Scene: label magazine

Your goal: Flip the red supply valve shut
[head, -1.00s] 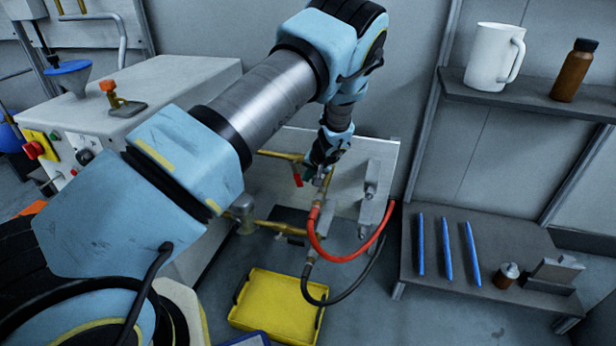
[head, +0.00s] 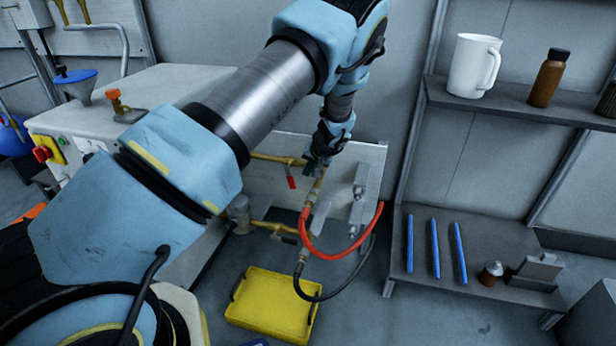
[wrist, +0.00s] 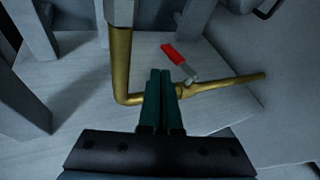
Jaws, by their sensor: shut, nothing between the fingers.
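The red supply valve's handle (head: 291,182) hangs below a brass pipe (head: 275,158) on the pale panel. In the wrist view, the red grip (wrist: 174,54) sits on a short metal lever, which meets the brass pipe (wrist: 225,86) at an angle, across its line. My gripper (head: 311,168) is just right of the handle in the head view. In the wrist view its green fingers (wrist: 160,76) are together and empty, left of the lever. I see no clear contact with the lever. The fingertips are partly hidden in the head view.
A red hose (head: 335,255) and a dark hose (head: 330,296) loop below the panel. A yellow tray (head: 270,305) lies on the floor. A shelf (head: 440,255) with blue sticks stands at the right. A grey cabinet (head: 150,85) is at the left.

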